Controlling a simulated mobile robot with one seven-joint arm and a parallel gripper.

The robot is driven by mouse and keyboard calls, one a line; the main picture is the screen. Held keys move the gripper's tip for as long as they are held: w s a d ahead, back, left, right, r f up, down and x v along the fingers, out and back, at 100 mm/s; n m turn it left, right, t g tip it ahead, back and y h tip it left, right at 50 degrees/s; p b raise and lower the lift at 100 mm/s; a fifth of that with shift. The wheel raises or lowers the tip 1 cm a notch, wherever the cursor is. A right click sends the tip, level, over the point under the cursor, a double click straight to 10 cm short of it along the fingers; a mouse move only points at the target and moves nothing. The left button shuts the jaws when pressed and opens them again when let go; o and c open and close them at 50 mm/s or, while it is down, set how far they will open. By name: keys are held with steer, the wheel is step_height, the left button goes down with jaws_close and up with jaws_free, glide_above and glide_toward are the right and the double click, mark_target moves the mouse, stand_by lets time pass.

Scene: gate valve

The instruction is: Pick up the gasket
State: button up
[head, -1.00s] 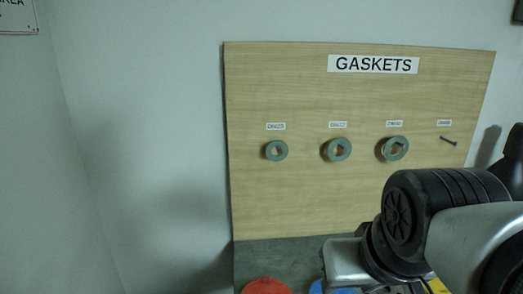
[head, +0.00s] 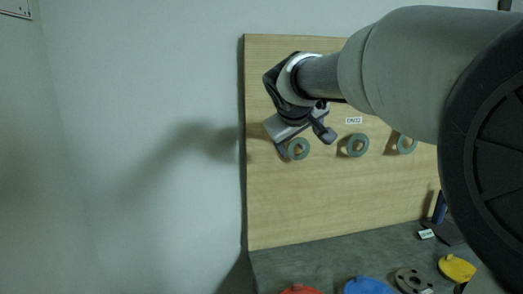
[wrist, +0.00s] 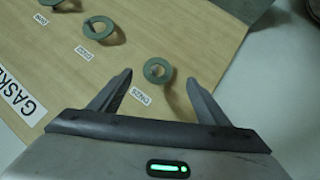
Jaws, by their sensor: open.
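Three green ring gaskets hang on pegs on a wooden board. The leftmost, smallest gasket (head: 306,153) is right by my gripper (head: 304,143) in the head view. In the wrist view this gasket (wrist: 166,65) shows between and just beyond my open, empty fingertips (wrist: 160,78), apart from them. The middle gasket (head: 365,145) and the right gasket (head: 411,146) hang to the right in the head view. In the wrist view the middle one (wrist: 110,27) is up and to the left, with the third at the top edge.
The wooden board (head: 340,205) stands against a pale wall. On the grey surface (head: 330,258) below lie a red disc (head: 299,289), a blue disc (head: 368,286), a grey flange (head: 411,281) and a yellow part (head: 457,268). My arm hides the board's upper right.

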mark_target(301, 145)
steer(key=x, duration=0.7)
steer(key=r+p+x, duration=0.1)
steer(key=x, duration=0.3)
steer(key=shift+w+f, duration=0.2)
steer(key=shift+w, duration=0.4)
steer(key=c, duration=1.1)
steer(key=shift+c, duration=0.2)
steer(key=shift+r, duration=0.1)
steer(key=shift+r, duration=0.55)
steer(key=shift+s+r, duration=0.1)
steer(key=shift+s, duration=0.15)
steer(key=s+d+b, duration=0.2)
steer(key=s+d, duration=0.1)
steer(key=s, duration=1.4)
steer(key=shift+d, duration=0.2)
